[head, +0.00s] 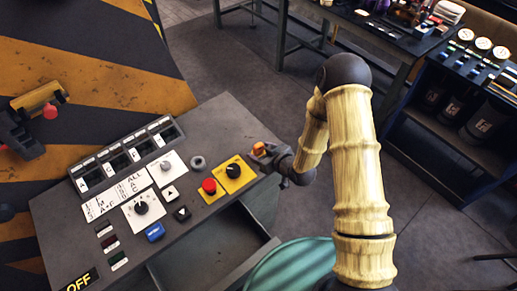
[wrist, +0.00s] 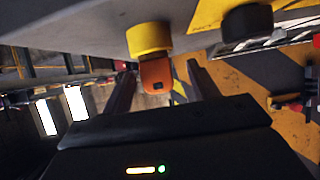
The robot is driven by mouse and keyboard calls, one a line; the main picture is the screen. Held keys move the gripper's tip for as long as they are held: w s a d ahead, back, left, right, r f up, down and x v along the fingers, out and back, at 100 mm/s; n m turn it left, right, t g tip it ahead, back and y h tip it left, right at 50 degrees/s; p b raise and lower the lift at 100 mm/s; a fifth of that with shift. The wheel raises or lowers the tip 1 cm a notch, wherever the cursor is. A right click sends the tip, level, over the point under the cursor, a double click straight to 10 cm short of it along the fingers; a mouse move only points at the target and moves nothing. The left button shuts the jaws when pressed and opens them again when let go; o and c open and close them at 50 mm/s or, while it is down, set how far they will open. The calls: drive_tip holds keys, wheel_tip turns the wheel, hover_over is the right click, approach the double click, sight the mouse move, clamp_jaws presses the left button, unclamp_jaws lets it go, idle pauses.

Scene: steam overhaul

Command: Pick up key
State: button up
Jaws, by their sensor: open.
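The key appears to be the orange piece (wrist: 155,75) in the wrist view. It sits against a yellow round part (wrist: 149,38), and I cannot tell how the two are joined. In the head view the orange key (head: 259,149) is at the right edge of the grey control console (head: 235,112). My gripper (wrist: 160,74) is open, with one finger on each side of the orange piece and a gap showing. In the head view my gripper (head: 272,155) is right beside the key, and its fingers partly hide it.
The console carries a red button on a yellow plate (head: 209,186), a black knob on a yellow plate (head: 233,170), and several switches. An open drawer (head: 215,250) is below its front. A workbench (head: 390,35) stands behind, and a dark shelf (head: 450,145) at right. Floor between is clear.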

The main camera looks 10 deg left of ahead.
sight(260, 149)
drive_tip(key=shift+w+a+f+p, duration=0.25)
drive_tip(key=shift+w+a+p, duration=0.15)
drive_tip(key=shift+w+a, duration=0.2)
drive_tip(key=shift+w+a+f+p, duration=0.2)
drive_tip(key=shift+w+a+p, duration=0.25)
drive_tip(key=shift+w, duration=0.15)
drive_tip(key=shift+w+a+f, duration=0.2)
drive_tip(key=shift+a+f, duration=0.05)
drive_tip(key=shift+c, duration=0.2)
drive_tip(key=c, duration=1.1)
